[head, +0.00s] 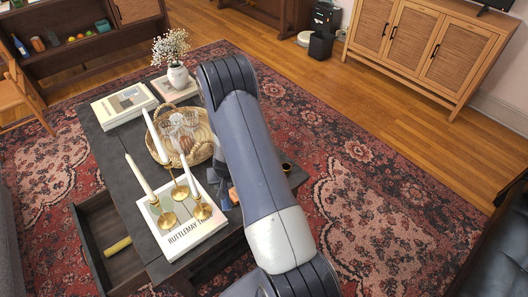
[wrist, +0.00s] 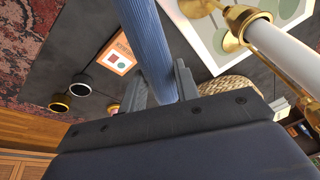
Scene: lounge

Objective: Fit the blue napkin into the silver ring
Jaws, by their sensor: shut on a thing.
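The blue napkin (wrist: 148,38), a long rolled strip, is between the two fingers of my gripper (wrist: 160,78) in the wrist view. My gripper is shut on it, and the napkin runs out past the fingers to the top of the picture. The silver ring (wrist: 80,88) stands on the dark table, left of my gripper in the wrist view and apart from the napkin. In the head view my arm hides the silver ring and most of the gripper.
A gold ring (wrist: 60,104) is beside the silver one. A card with an orange border (wrist: 119,52) lies near the napkin. Brass candlesticks with white candles (head: 181,191) stand on a large book (head: 178,242). A wicker tray (head: 201,153) is behind. A drawer (head: 108,262) is open.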

